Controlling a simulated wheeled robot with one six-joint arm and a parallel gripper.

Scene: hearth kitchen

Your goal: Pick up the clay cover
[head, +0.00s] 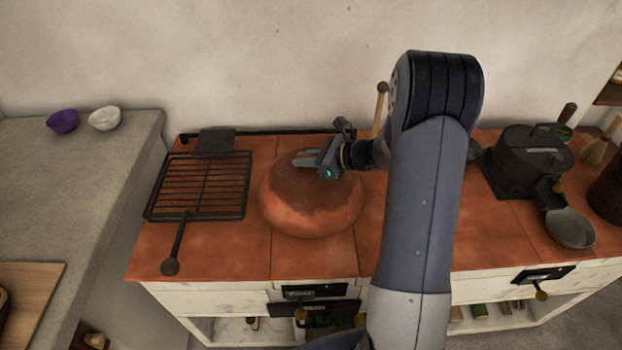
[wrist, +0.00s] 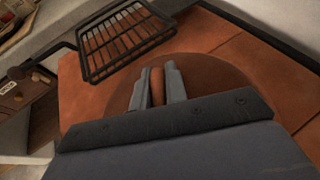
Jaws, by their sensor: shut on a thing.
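The clay cover (head: 312,213) is a wide, rounded orange dome with a darker brown top. It sits on the tiled counter in the head view, to the right of the grill rack. My gripper (head: 306,159) reaches in from the right at the top of the cover. In the wrist view my gripper (wrist: 157,84) is shut on the cover's small knob, which shows between the fingers. The brown top of the clay cover (wrist: 205,75) spreads out around the fingers. In the head view the knob is hidden by the gripper. I cannot tell whether anything is under the cover.
A black grill rack (head: 200,184) with a long handle lies close to the left of the cover. A dark stove box (head: 528,162) and a small pan (head: 570,228) stand at the right.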

